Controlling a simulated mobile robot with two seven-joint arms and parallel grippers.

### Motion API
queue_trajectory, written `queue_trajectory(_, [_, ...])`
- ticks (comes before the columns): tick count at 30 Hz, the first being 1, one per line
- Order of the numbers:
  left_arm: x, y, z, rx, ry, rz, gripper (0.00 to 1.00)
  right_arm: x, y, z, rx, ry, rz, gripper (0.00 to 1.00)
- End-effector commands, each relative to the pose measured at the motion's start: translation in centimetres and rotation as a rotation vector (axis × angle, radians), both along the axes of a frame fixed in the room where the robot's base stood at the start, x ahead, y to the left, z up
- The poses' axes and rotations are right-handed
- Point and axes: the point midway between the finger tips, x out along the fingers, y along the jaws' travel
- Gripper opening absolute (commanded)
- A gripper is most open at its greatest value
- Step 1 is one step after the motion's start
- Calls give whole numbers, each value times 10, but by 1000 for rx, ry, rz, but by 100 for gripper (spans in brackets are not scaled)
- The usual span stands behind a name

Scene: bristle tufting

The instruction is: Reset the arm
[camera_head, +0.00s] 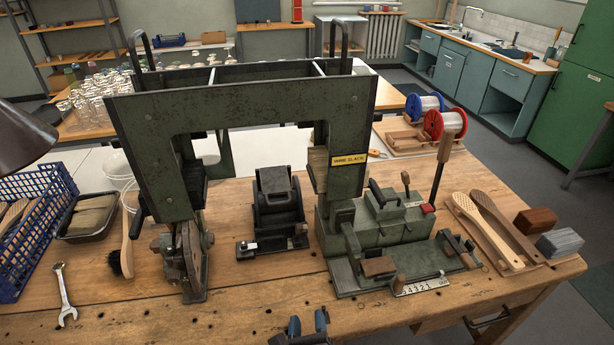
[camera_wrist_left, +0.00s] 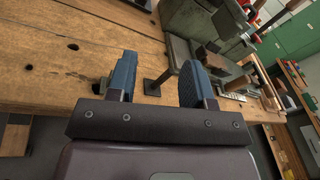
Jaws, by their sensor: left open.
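My left gripper (camera_head: 307,323) shows at the bottom middle of the head view, at the front of the bench. Its two blue fingers stand apart with nothing between them. In the left wrist view the fingers of the gripper (camera_wrist_left: 158,82) point over the wooden bench (camera_wrist_left: 60,60), with clear space between them. The green tufting machine (camera_head: 385,225) stands on the bench beyond the gripper, and its base shows in the left wrist view (camera_wrist_left: 190,25). My right gripper is not in view.
A blue crate (camera_head: 35,225), a brush (camera_head: 130,235) and a wrench (camera_head: 65,295) lie at the left. Wooden brush backs (camera_head: 485,230) and two blocks lie at the right. A tall green frame (camera_head: 240,105) spans the middle. The bench front left of my gripper is mostly clear.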

Motion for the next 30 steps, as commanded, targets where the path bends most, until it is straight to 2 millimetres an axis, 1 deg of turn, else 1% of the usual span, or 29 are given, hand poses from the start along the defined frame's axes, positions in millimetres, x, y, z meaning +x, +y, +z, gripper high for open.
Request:
queue_trajectory(3, [16, -17, 4, -263, 127, -40, 47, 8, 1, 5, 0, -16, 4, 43])
queue_trajectory(5, [22, -25, 6, -422, 203, -44, 47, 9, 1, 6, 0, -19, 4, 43])
queue_trajectory(8, [29, -35, 11, -734, 344, -25, 47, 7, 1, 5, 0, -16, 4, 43])
queue_trajectory(9, [30, -37, 14, -869, 399, -9, 47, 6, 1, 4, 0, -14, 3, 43])
queue_trajectory(11, [33, -38, 20, -1070, 472, 21, 47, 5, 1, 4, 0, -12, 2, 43])
queue_trajectory(13, [36, -33, 27, -1300, 540, 64, 47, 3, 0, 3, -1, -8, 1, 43])
queue_trajectory(16, [40, -17, 38, -1620, 602, 133, 47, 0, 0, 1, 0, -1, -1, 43])
queue_trajectory(17, [41, -10, 41, -1712, 612, 155, 47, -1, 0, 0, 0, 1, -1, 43])
queue_trajectory(18, [43, 2, 45, -1829, 616, 185, 47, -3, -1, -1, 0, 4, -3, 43])
queue_trajectory(20, [44, 23, 49, -1997, 611, 228, 47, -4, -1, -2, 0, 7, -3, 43])
queue_trajectory(21, [44, 39, 51, -2104, 597, 258, 47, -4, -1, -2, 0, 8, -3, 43])
queue_trajectory(23, [41, 66, 52, -2244, 563, 300, 47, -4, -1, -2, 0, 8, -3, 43])
queue_trajectory(24, [39, 86, 52, -2325, 531, 330, 47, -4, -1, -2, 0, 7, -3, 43])
queue_trajectory(26, [32, 116, 49, -2425, 474, 373, 47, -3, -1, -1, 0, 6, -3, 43])
queue_trajectory(27, [26, 137, 46, -2478, 431, 404, 47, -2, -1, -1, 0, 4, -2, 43])
queue_trajectory(29, [14, 168, 40, -2535, 361, 454, 47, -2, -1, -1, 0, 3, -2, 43])
queue_trajectory(30, [4, 189, 33, -2560, 314, 494, 47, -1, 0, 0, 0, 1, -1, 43])
